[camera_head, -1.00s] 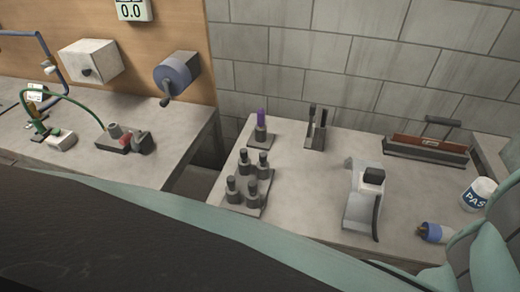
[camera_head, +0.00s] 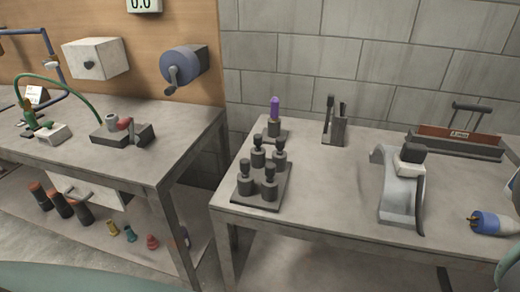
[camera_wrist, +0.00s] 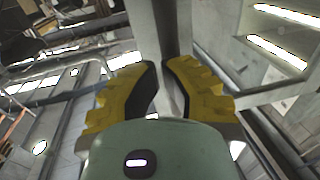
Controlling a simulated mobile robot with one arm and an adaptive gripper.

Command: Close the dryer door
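I cannot pick out a dryer door with certainty in either view. A white box (camera_head: 95,58) with a dark knob hangs on the wooden wall panel at the upper left, its front seemingly flush. A blue-grey drum (camera_head: 186,65) with a crank handle is mounted to its right. Another white box (camera_head: 88,190) with a pale handle is under the left bench. My gripper (camera_wrist: 160,64) shows in the wrist view as two yellow-and-black fingers with a narrow gap between their tips. I see nothing clearly held. A grey post (camera_wrist: 172,28) rises behind the fingertips.
The left bench (camera_head: 185,118) bears a green-hosed burner and a grey block. The right table (camera_head: 325,190) bears a bottle rack (camera_head: 265,192), a curved grey stand (camera_head: 398,200) and a toolbox (camera_head: 455,143). A gap separates the benches.

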